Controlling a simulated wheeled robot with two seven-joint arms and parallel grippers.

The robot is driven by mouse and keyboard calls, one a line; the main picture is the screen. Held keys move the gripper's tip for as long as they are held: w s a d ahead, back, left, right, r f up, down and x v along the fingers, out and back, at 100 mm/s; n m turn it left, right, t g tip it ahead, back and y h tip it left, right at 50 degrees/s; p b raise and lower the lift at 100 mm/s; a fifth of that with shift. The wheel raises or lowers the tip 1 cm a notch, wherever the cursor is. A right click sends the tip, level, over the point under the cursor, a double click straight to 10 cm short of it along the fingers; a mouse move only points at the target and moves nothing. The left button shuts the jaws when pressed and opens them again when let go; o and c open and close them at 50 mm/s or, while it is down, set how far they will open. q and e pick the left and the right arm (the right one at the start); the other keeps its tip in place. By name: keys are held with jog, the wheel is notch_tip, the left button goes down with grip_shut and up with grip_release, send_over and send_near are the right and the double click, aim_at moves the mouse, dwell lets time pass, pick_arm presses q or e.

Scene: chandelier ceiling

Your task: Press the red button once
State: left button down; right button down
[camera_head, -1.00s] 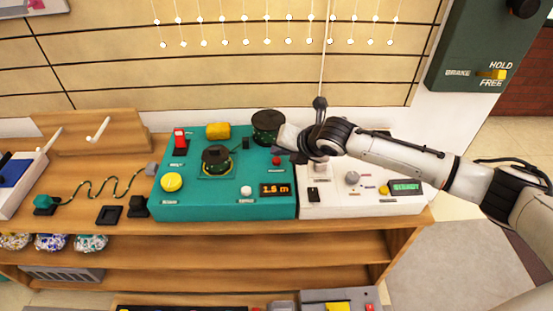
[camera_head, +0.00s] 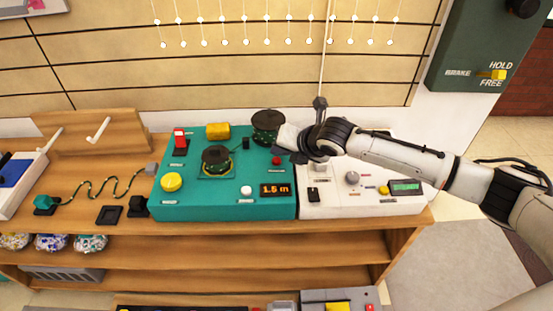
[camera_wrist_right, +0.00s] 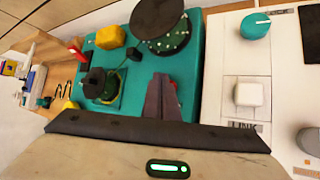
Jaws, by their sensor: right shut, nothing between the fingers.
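The red button (camera_head: 276,160) is a small red cap near the right side of the teal console (camera_head: 225,208), above the orange display. My right gripper (camera_head: 283,151) is shut and empty, with its dark fingertips just above and beside the button in the head view. In the right wrist view, the shut fingers (camera_wrist_right: 160,98) point down over the teal console. I cannot tell whether the fingertips touch the button. My left gripper is not in view.
The console also carries a red switch (camera_head: 180,139), a yellow block (camera_head: 217,131), a yellow knob (camera_head: 172,182), a white button (camera_head: 246,191) and dark spools (camera_head: 266,124). A white panel (camera_head: 330,204) with a knob and green display adjoins on the right. Wooden shelves are below.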

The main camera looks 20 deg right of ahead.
jog(key=shift+f, duration=0.1)
dwell(0.3)
jog(key=shift+f, duration=0.3)
jog(key=shift+f, duration=0.6)
dwell(0.8)
jog(key=shift+r, duration=0.1)
jog(key=shift+r+p, duration=0.9)
jog(key=shift+p, duration=0.3)
notch_tip(320, 180, up, 5)
jog(key=p, duration=0.5)
